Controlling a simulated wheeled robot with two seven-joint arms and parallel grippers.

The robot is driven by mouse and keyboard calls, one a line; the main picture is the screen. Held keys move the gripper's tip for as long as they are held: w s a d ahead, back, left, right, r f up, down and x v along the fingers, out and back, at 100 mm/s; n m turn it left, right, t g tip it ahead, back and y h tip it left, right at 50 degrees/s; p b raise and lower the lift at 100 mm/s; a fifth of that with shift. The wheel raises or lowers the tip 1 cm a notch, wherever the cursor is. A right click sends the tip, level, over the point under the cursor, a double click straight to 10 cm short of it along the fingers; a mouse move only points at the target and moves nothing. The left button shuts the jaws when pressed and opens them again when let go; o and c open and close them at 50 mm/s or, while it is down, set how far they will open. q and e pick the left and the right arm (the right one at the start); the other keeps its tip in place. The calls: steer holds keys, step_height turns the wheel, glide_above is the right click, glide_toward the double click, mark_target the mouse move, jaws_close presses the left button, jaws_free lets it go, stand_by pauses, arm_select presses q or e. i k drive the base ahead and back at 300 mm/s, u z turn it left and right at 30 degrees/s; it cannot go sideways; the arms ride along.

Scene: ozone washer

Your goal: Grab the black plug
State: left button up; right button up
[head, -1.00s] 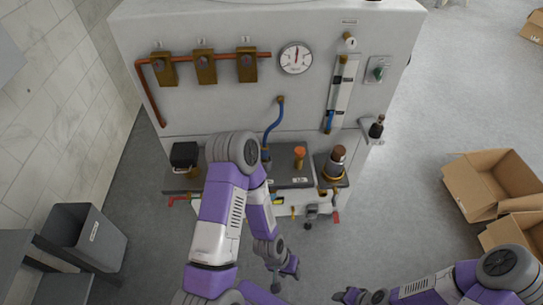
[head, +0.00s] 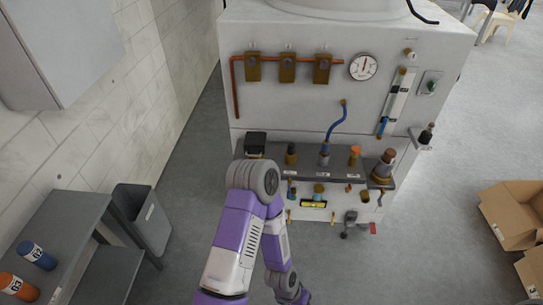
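A small plug with a black top and a brass lower part (head: 291,154) stands upright on the grey shelf (head: 310,177) of the white machine, left of the plug with the blue hose (head: 324,154). A larger black square-topped piece (head: 256,142) sits at the shelf's left end. My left arm rises from the bottom in front of the shelf's left part and bends back down. Its wrist is at the bottom edge, well short of the plug, and the fingers are out of frame. My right gripper is out of frame.
An orange-topped plug (head: 354,155) and a brown knob (head: 385,165) stand further right on the shelf. A grey bin (head: 145,220) stands left, and cardboard boxes (head: 512,215) lie right. The floor right of my arm is clear.

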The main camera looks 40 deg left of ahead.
mark_target(291, 148)
steer(key=u, duration=1)
steer(key=i, duration=0.25)
steer(key=u, duration=0.05)
